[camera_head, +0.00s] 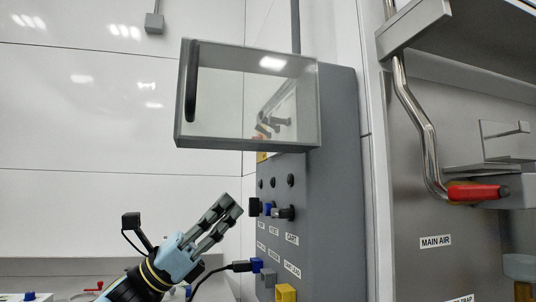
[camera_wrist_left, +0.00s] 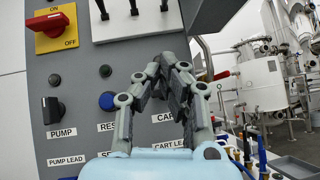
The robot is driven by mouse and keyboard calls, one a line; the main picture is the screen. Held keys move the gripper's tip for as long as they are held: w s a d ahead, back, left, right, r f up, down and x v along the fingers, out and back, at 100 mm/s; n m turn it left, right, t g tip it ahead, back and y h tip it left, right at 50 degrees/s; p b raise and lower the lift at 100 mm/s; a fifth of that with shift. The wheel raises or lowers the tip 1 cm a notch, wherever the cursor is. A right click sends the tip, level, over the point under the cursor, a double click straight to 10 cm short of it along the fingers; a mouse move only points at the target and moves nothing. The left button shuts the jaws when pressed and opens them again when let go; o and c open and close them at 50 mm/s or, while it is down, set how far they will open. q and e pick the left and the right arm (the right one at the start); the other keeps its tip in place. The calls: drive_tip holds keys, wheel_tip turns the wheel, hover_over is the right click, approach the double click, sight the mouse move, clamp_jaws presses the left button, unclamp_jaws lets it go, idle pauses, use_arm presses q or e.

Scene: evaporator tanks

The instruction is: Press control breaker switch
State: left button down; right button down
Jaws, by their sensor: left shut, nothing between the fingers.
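The grey control panel (camera_head: 337,200) stands right of centre in the head view, seen at a steep angle. In the left wrist view, several black toggle levers (camera_wrist_left: 133,6) sit on a white plate (camera_wrist_left: 122,28) at the top edge, cut off by the frame. A red ON/OFF rotary switch (camera_wrist_left: 49,22) is left of them. I cannot read which is the control breaker switch. My left gripper (camera_head: 232,206) is shut and empty, pointing up right, just left of the panel's knobs. In the wrist view its fingertips (camera_wrist_left: 172,62) are together, below the toggle plate.
A clear cover (camera_head: 240,95) with a black handle juts from the panel above my gripper. Lower are a black PUMP knob (camera_wrist_left: 52,110), a blue RESET button (camera_wrist_left: 107,101) and a plugged cable (camera_head: 242,266). A red-handled pipe valve (camera_head: 474,192) is at right.

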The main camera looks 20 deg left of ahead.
use_arm(q)
drive_tip(key=s+a+r+p+x, duration=0.1)
drive_tip(key=p+x, duration=0.5)
drive_tip(key=x, duration=0.7)
drive_tip(key=shift+s+a+r, duration=0.25)
drive_tip(key=shift+r, duration=0.25)
drive_tip(key=shift+p, duration=0.3)
drive_tip(key=shift+s+a+r+y, duration=0.15)
drive_tip(key=shift+a+y, duration=0.05)
drive_tip(key=shift+y, duration=0.2)
drive_tip(key=shift+r+n+y+p, duration=0.1)
drive_tip(key=shift+n+y+p, duration=0.2)
drive_tip(key=shift+p, duration=0.25)
